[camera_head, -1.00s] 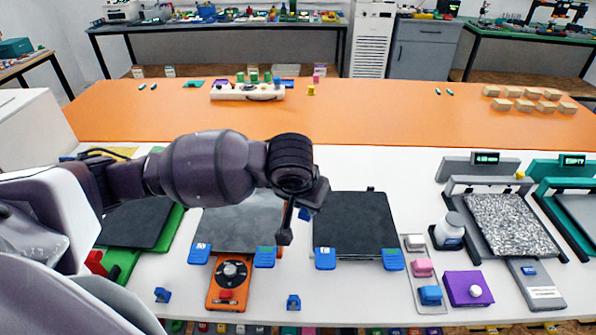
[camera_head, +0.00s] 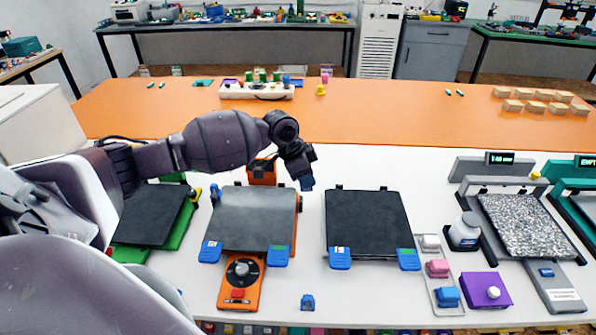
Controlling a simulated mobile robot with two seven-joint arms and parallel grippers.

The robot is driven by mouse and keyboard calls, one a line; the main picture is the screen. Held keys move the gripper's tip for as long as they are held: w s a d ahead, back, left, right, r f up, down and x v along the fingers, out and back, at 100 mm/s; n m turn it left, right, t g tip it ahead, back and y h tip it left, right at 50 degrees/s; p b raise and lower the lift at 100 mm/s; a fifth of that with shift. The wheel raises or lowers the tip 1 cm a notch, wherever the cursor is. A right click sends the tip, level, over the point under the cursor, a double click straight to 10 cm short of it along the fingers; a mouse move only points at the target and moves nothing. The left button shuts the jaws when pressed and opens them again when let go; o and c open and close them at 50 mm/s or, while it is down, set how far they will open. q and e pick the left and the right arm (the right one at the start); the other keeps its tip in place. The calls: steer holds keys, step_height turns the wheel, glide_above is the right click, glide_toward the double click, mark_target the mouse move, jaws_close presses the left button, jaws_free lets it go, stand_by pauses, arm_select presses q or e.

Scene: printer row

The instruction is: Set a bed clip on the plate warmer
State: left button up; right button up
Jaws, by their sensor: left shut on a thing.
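The plate warmer (camera_head: 240,292) is orange with a round knob at its front, and a grey plate (camera_head: 250,222) lies on it. Blue bed clips sit at the plate's front left (camera_head: 210,251), front right (camera_head: 278,256) and rear left (camera_head: 215,192) corners. My left gripper (camera_head: 303,174) is shut on a blue bed clip (camera_head: 307,184), held close to the right of the plate's rear right corner; its exact height is hard to tell. Another loose blue bed clip (camera_head: 307,302) stands on the white table in front. My right gripper is not in view.
A dark plate (camera_head: 367,226) with blue clips at its front corners lies to the right. Further right are a tray of coloured blocks (camera_head: 437,270), a purple box (camera_head: 485,290) and a speckled bed (camera_head: 521,226). A green-based dark plate (camera_head: 150,215) lies left, partly behind my arm.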

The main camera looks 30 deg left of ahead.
arm_select(q)
steer(key=shift+m+g, duration=0.4)
steer(key=shift+m, duration=0.5)
steer(key=shift+w+a+f+b, duration=0.35)
steer(key=shift+a+f+b, duration=0.35)
steer(key=shift+f, duration=0.35)
steer(key=shift+w+a+f+b, duration=0.35)
steer(key=shift+a+f+b, duration=0.25)
steer(key=shift+f, duration=0.4)
steer(key=shift+w+a+f+b, duration=0.35)
steer(key=shift+a+f+b, duration=0.35)
steer(key=shift+f, duration=0.35)
steer(key=shift+f+h, duration=0.3)
steer(key=shift+f, duration=0.45)
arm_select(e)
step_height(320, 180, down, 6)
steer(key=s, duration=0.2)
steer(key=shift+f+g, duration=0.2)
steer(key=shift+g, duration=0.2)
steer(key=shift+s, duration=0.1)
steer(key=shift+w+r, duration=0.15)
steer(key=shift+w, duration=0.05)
